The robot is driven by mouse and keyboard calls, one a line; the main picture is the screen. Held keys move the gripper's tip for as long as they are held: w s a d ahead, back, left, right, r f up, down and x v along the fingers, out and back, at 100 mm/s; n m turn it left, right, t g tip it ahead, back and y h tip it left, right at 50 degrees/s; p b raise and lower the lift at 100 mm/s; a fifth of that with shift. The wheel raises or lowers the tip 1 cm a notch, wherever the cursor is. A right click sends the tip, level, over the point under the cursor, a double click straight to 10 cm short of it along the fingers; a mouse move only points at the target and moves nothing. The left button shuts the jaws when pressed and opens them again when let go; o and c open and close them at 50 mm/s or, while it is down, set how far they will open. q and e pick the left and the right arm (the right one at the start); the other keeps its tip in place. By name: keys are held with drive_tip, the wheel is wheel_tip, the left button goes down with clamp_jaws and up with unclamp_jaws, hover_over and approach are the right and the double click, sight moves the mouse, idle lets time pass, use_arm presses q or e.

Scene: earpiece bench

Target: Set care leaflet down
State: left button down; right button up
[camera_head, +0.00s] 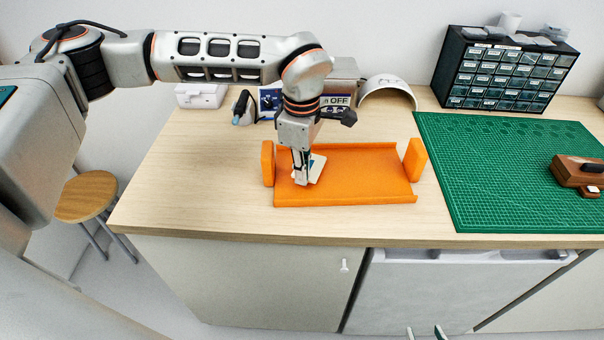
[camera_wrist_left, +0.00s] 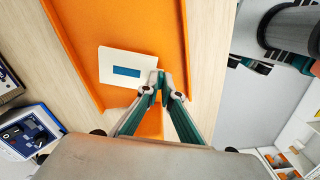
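The care leaflet, a small white card (camera_head: 317,168), is at the left end of the orange tray (camera_head: 360,165) in the head view. In the left wrist view the leaflet (camera_wrist_left: 112,66) shows a blue rectangle on its face. My left gripper (camera_head: 301,182) points down over the tray's left part. Its fingertips (camera_wrist_left: 162,82) are close together on the leaflet's edge, and the card sticks out to one side. I cannot tell whether the leaflet touches the tray floor. My right gripper (camera_head: 424,332) shows only its two fingertips at the bottom edge, apart and empty.
A green cutting mat (camera_head: 500,160) with a wooden block (camera_head: 577,174) lies right of the tray. A drawer cabinet (camera_head: 505,72), a white arch (camera_head: 388,88), a sign (camera_head: 338,100) and a white box (camera_head: 201,95) stand behind. The wooden bench (camera_head: 200,165) is clear left of the tray.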

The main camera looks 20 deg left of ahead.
use_arm(q)
drive_tip(key=shift+f, duration=0.5)
drive_tip(key=shift+f, duration=0.15)
drive_tip(key=c, duration=2.2)
unclamp_jaws()
drive_tip(key=shift+c, duration=0.2)
drive_tip(key=shift+r, duration=0.4)
wheel_tip(320, 180, up, 12)
drive_tip(key=shift+f+b, duration=0.25)
drive_tip(key=shift+b, duration=0.1)
drive_tip(key=shift+s+f, duration=0.1)
